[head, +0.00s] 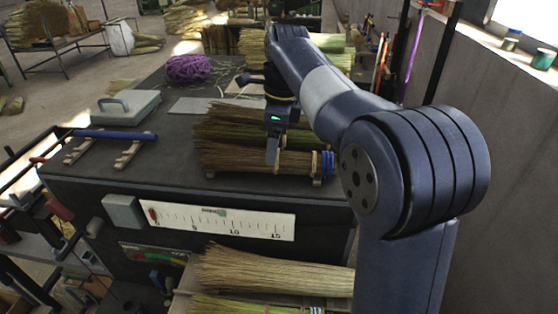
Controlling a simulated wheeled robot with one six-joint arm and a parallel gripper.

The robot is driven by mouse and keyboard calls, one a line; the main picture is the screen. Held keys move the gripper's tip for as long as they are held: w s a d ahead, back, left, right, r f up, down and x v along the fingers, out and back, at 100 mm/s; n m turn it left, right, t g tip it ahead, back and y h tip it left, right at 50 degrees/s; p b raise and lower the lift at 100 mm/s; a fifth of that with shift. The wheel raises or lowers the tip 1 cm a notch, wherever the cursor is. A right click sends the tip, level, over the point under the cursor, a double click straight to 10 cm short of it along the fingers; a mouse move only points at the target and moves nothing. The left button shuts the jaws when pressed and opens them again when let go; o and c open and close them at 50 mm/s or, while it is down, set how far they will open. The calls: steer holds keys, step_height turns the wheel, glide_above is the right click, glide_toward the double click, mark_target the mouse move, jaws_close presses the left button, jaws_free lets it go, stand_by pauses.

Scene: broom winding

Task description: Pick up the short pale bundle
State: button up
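Several bundles of broom fibre lie stacked on the dark bench top (90,180). My gripper (272,157) points down at this stack, with a finger in front of or against the front bundle. Whether it touches is unclear, and its far finger is hidden. A pale straw bundle (275,270) lies lower down, in front of the bench. I cannot tell for sure which bundle is the short pale one.
A grey box with a handle (125,106), a blue bar (115,134) on wooden rests and purple twine (188,68) are on the bench. A scale plate (220,220) is on its front. More bundles (235,40) stand behind. A wall closes the right side.

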steer(key=shift+a+f, duration=0.25)
steer(key=shift+f, duration=0.3)
steer(key=shift+w+a+f+p, duration=0.15)
steer(key=shift+f+p, duration=0.1)
steer(key=shift+f, duration=0.45)
steer(key=shift+w+a+f+p, duration=0.1)
steer(key=shift+f+p, duration=0.1)
steer(key=shift+f, duration=0.55)
steer(key=shift+w+a+f+p, duration=0.15)
steer(key=shift+f+p, duration=0.1)
steer(key=shift+f, duration=0.45)
steer(key=c, duration=1.1)
